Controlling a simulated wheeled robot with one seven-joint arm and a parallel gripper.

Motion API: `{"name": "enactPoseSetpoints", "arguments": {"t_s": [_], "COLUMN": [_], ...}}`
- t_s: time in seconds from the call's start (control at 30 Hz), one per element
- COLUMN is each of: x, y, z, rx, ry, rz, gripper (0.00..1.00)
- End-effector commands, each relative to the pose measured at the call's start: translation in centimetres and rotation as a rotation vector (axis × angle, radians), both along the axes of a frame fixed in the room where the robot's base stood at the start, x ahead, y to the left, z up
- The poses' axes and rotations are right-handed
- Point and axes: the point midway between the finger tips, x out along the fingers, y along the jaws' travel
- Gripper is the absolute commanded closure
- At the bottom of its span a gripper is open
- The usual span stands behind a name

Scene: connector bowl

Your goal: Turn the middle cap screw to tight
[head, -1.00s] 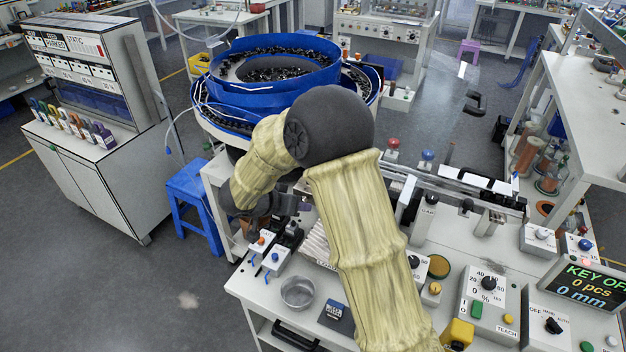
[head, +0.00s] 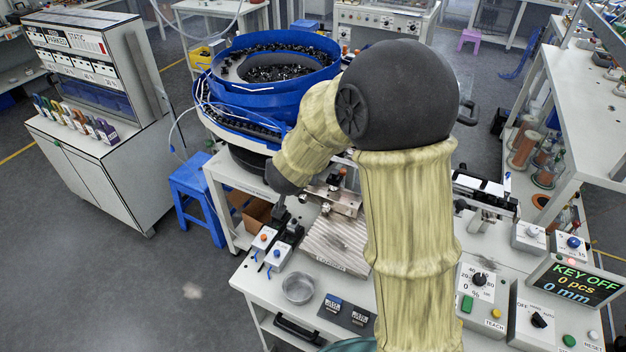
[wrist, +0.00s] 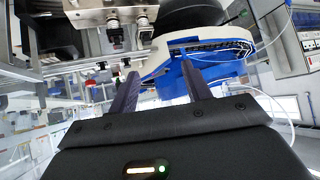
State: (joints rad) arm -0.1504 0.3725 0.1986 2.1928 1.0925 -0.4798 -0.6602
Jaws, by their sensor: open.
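A metal block (head: 335,197) with small screw-like fittings stands at the back of the ribbed plate in the head view. The wrist view shows a metal block (wrist: 90,12) at its top edge, with two round metal screw heads (wrist: 142,21) on its near side. I cannot tell which of them is the middle cap screw. My gripper (wrist: 160,69) is open and empty, its two dark fingers apart, with the block beyond them to the upper left. In the head view my gripper (head: 281,208) is small and dark, left of the block, and its fingertips are hard to make out.
Two small switch boxes (head: 278,257) stand just in front of my gripper. The ribbed plate (head: 335,243) lies to the right, with a metal bowl (head: 298,288) in front. The blue bowl feeder (head: 262,75) rises behind. A control panel (head: 480,283) is at right.

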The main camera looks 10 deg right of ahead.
Motion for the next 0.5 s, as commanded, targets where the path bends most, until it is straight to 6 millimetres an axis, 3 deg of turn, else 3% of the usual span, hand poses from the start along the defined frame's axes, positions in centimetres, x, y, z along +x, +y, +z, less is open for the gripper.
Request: {"name": "enactPoseSetpoints", "arguments": {"t_s": [0.5], "x": [-5.3], "y": [-1.3], "z": [3.3], "rx": [0.066], "ry": [0.13], "rz": [0.176], "gripper": [0.51]}}
